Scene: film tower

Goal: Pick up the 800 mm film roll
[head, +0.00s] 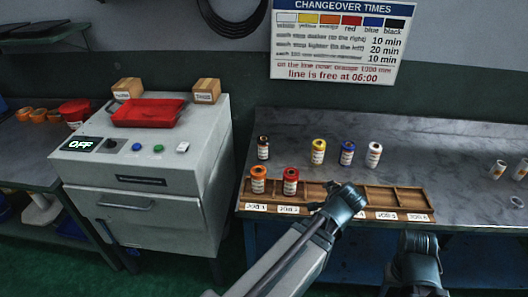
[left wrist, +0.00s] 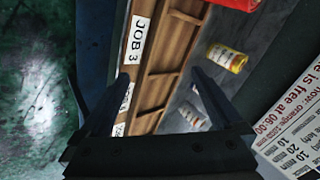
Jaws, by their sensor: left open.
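Several labelled film rolls stand upright in the head view; I cannot read which is 800 mm. An orange roll (head: 258,180) and a red roll (head: 290,182) are in the tray's left compartments. Black (head: 262,148), yellow (head: 318,151), blue (head: 347,153) and white (head: 374,154) rolls stand on the bench behind the tray. My left gripper (head: 347,196) is above the tray's middle, open and empty. In the left wrist view its fingers (left wrist: 160,75) show over the tray, with the yellow roll (left wrist: 227,57) beyond. My right gripper (head: 417,255) is at the bench's front; its jaws are unclear.
The wooden tray (head: 405,199) has job labels along its front; its right compartments look empty. A grey machine (head: 140,195) with a red tray (head: 148,113) stands left. Pale rolls (head: 498,169) are at the bench's far right. A changeover sign (head: 338,42) hangs behind.

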